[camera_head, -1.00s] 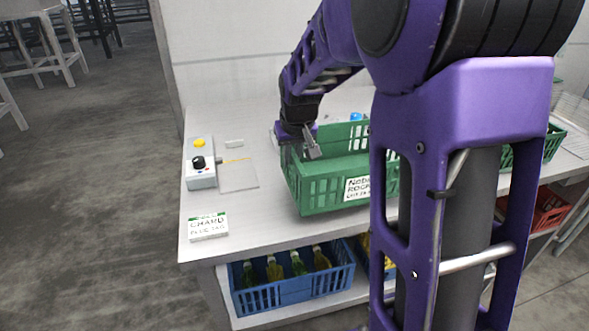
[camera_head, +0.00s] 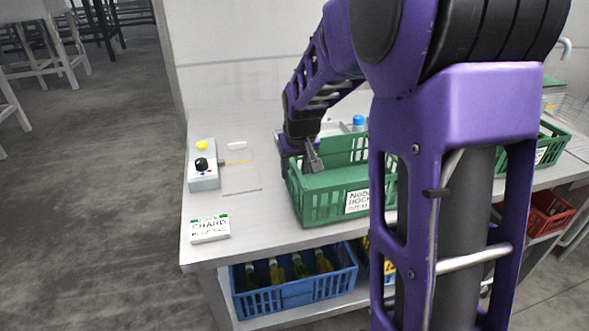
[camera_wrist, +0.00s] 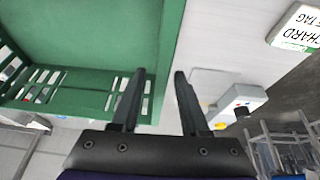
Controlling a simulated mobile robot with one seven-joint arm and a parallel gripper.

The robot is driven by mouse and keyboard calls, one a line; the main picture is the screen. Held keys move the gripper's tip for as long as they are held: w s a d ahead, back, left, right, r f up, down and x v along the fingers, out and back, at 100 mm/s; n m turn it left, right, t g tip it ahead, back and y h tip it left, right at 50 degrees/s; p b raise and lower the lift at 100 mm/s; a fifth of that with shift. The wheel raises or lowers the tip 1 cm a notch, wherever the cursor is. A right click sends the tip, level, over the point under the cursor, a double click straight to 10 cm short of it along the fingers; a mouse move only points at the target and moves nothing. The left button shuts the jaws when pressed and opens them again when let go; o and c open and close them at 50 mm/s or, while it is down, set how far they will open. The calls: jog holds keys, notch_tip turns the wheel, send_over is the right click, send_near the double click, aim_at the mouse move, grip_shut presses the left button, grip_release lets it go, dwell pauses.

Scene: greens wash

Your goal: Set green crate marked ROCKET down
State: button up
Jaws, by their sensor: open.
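The green crate (camera_head: 325,205) with a white label, partly readable as ROCKET, stands on the light worktop and looks level. Its right end is hidden behind my arm. The part of its inside that shows looks empty. My gripper (camera_head: 314,166) is at the crate's left end wall, pointing down. In the wrist view my gripper (camera_wrist: 160,95) is open. One finger is over the crate (camera_wrist: 110,45) side and the other is outside its edge, with the wall edge between them. I cannot tell whether either finger touches it.
A control box (camera_head: 203,165) with a yellow button and black knob stands left of the crate. A CHARD sign (camera_head: 210,229) lies near the front left. A blue crate of bottles (camera_head: 295,293) is on the lower shelf. Another green crate (camera_head: 548,150) stands right.

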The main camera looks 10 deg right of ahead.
jog(key=p+v, duration=0.1)
jog(key=v, duration=1)
jog(key=shift+s+r, duration=0.1)
jog(key=shift+r, duration=0.2)
